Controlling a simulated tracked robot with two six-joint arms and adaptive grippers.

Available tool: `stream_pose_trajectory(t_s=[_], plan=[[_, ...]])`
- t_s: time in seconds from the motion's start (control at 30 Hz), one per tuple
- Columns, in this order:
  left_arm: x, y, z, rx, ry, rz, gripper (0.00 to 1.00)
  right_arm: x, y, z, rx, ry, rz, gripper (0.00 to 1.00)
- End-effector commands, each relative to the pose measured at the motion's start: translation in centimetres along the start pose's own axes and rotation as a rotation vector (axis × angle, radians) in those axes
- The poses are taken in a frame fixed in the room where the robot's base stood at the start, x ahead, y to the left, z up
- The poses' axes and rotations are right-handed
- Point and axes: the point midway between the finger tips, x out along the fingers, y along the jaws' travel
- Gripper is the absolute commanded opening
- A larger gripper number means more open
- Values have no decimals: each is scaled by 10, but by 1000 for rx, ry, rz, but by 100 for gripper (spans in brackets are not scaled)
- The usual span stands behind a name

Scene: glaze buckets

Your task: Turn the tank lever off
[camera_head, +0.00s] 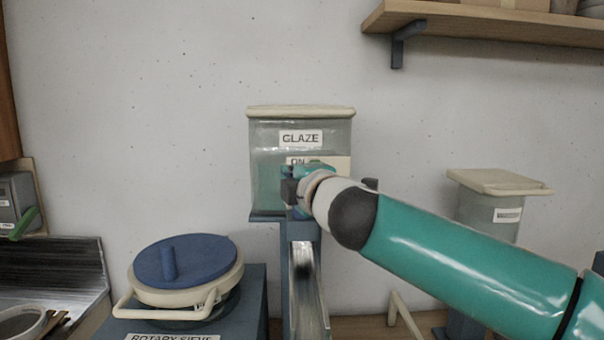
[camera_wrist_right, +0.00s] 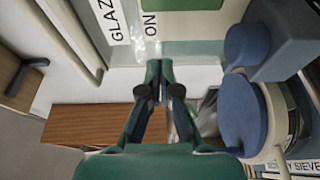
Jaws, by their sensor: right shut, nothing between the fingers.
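The glaze tank (camera_head: 262,150) is a see-through container with a cream lid and a GLAZE label, on a blue-grey stand. An ON label (camera_head: 297,160) sits on a pale plate on its front; it also shows in the wrist view (camera_wrist_right: 150,24). My right gripper (camera_head: 296,183) is in front of the tank's lower front, just below the ON label. In the wrist view its fingers (camera_wrist_right: 159,68) are together and empty, pointing towards the tank. I cannot make out the tank lever; my gripper and wrist cover part of the plate. My left gripper is in neither view.
A rotary sieve with a blue lid (camera_head: 190,262) stands at the lower left. A metal chute (camera_head: 308,290) runs below the tank. A lidded container (camera_head: 486,210) stands at the right. A wooden shelf (camera_head: 490,25) is at the upper right. A green handle (camera_head: 23,224) shows at the left edge.

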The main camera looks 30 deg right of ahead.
Motion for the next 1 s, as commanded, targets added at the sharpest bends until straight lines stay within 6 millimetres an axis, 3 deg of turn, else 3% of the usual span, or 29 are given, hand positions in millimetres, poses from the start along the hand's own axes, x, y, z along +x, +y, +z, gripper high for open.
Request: stream_pose_trajectory(t_s=[0.17, 0.3, 0.5, 0.87, 1.0], plan=[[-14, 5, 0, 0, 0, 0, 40, 38, 2, 0, -2, -1, -2, 0], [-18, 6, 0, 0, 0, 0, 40, 30, 2, 23, -1, -5, 0, 0], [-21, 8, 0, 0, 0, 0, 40, 25, 1, 36, 0, -1, 1, 0], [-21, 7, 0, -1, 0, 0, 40, 25, 0, 42, 2, 2, 1, 0], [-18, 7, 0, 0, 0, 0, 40, 25, -1, 36, 7, 6, 3, 0]])
